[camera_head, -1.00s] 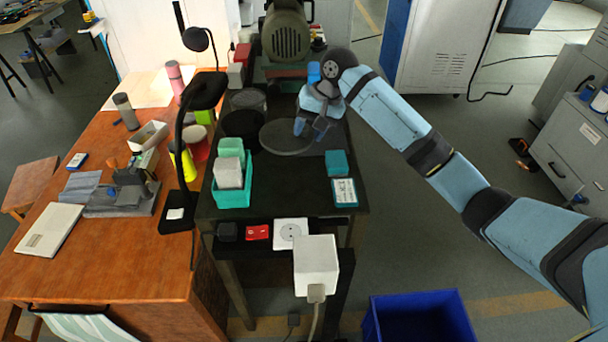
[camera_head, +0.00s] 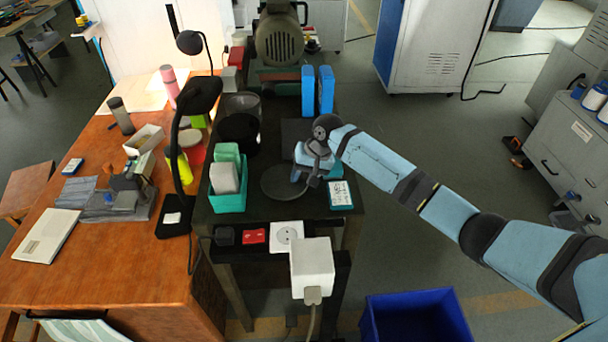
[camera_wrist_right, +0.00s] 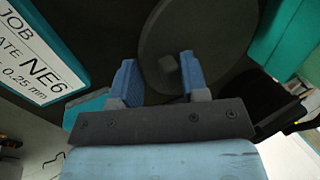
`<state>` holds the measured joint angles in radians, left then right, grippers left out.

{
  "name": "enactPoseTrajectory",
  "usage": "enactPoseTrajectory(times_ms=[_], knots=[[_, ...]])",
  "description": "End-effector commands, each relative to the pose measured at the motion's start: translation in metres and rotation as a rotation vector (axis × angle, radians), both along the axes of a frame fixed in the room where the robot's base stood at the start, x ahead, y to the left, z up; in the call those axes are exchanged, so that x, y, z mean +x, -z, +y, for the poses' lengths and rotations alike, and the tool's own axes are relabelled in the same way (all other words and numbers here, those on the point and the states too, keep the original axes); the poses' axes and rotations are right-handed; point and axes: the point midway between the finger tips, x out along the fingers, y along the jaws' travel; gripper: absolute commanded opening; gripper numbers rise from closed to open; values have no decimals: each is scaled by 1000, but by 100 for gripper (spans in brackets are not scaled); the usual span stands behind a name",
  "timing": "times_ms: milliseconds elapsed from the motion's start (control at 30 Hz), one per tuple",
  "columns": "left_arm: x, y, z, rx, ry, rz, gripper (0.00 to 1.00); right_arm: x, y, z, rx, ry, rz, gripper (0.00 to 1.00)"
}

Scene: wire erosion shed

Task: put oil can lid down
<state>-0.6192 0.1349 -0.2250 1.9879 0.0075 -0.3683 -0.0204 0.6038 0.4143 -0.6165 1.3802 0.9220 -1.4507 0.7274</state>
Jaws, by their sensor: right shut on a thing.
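The oil can lid is a dark round disc (camera_head: 276,184) over the black bench top, in front of the black cylinders. In the right wrist view its disc (camera_wrist_right: 208,28) fills the upper middle, with a small square knob between the fingers. My right gripper (camera_head: 302,174) is shut on the lid at the knob, at the disc's right side. I cannot tell whether the disc touches the bench. A black open cylinder (camera_head: 238,132) and a grey one (camera_head: 243,104) stand behind it; I cannot tell which is the oil can. My left gripper is not in view.
A teal holder (camera_head: 228,203) with blocks stands left of the lid. A labelled card (camera_head: 341,195) lies to its right. Two blue upright boxes (camera_head: 308,92) stand behind. A white socket box (camera_head: 312,262) is at the bench's front; a blue bin (camera_head: 415,318) stands on the floor.

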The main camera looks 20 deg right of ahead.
Motion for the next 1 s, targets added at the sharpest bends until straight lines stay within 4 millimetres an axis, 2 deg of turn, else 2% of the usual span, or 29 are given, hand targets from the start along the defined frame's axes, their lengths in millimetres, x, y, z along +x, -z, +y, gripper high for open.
enactPoseTrajectory(times_ms=[633, 667, 733, 767, 1000], knots=[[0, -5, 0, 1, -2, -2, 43, 0, 12, 0, 1, 0, 0, 8], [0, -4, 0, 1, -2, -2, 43, 0, 12, 0, 0, 0, 0, 48], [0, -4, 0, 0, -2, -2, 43, 0, 12, 0, 0, 0, 0, 64], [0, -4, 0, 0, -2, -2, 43, 0, 12, 0, -1, 0, 1, 67], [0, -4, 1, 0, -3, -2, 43, -1, 14, -2, -3, 1, 4, 67]])
